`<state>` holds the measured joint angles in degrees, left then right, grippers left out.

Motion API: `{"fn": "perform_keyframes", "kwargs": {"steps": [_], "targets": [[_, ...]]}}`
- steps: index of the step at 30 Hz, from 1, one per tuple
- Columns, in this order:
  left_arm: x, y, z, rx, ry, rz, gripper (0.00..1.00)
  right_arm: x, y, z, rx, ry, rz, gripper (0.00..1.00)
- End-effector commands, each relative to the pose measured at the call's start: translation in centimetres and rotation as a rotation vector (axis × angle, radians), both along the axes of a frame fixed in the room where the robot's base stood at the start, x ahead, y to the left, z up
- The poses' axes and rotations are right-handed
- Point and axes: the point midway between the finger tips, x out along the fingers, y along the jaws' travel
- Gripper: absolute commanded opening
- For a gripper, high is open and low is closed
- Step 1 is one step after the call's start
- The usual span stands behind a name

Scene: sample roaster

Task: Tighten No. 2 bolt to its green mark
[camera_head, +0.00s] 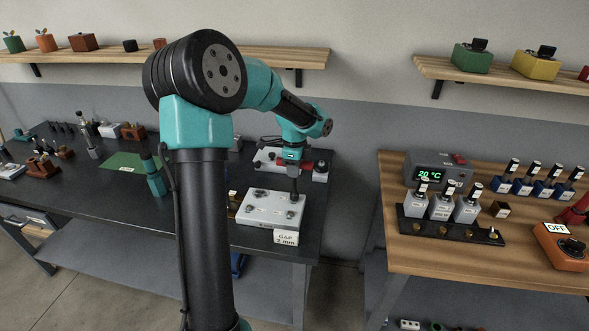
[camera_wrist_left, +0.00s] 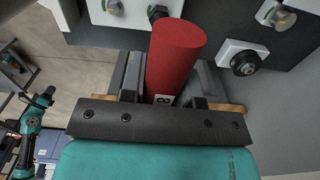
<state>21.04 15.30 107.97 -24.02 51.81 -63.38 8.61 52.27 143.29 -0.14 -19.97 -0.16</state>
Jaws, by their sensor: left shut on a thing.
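My left gripper (camera_head: 294,172) is shut on a red-handled tool (camera_wrist_left: 174,58), which stands between the jaws in the left wrist view with a small "8" label at its base. In the head view the tool's dark shaft points down at the right part of a light grey plate (camera_head: 262,208) that carries several bolts. I cannot tell whether the tip is seated on a bolt. Bolt heads also show in the left wrist view, one at the upper right (camera_wrist_left: 278,16) and a dark one (camera_wrist_left: 244,63). The bolt numbers and green mark cannot be made out. My right gripper is not seen.
A "GAP 2 mm" card (camera_head: 286,238) hangs at the plate's front edge. A second light fixture (camera_head: 268,158) stands behind the plate on the dark bench. A wooden bench (camera_head: 480,262) at the right holds bottles and a temperature box (camera_head: 438,172). A gap separates the benches.

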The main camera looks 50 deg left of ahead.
Motion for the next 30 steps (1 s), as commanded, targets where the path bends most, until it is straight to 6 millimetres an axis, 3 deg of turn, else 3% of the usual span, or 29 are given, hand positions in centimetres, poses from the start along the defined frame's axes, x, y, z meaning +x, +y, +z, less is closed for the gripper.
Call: {"fn": "perform_keyframes", "kwargs": {"steps": [15,30], "targets": [[0.0,0.0,2.8,0.001,-0.002,0.001,0.00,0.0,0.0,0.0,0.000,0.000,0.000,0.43],[0.0,0.0,3.5,0.001,-0.002,0.000,0.00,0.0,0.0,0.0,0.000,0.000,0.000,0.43]]}}
